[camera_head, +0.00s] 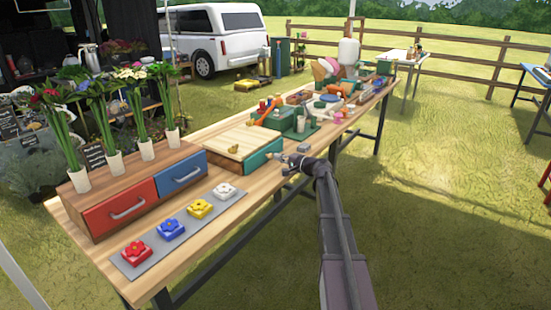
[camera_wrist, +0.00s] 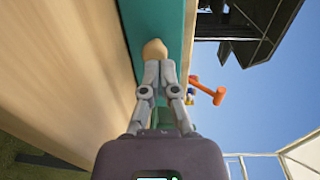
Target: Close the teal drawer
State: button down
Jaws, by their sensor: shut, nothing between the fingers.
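The teal drawer (camera_head: 263,156) is the front of a low box with a pale wooden top (camera_head: 236,141), in the middle of the table. In the wrist view its teal front (camera_wrist: 173,18) stands upright beside pale wood, with a round wooden knob (camera_wrist: 154,49) on it. I cannot tell whether a gap is left between drawer and box. My gripper (camera_head: 276,156) is in front of the teal face. In the wrist view my gripper (camera_wrist: 159,68) is shut and empty, its fingertips at the knob. Whether they touch it is unclear.
A grey strip (camera_head: 142,260) with colored flower blocks lies in front. Tools and a green caddy (camera_head: 292,124) crowd the table beyond the box.

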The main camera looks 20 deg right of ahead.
jog(key=v, duration=1.2)
jog(key=shift+s+p, duration=0.35)
jog(key=shift+s, duration=0.15)
jog(key=shift+r, duration=0.15)
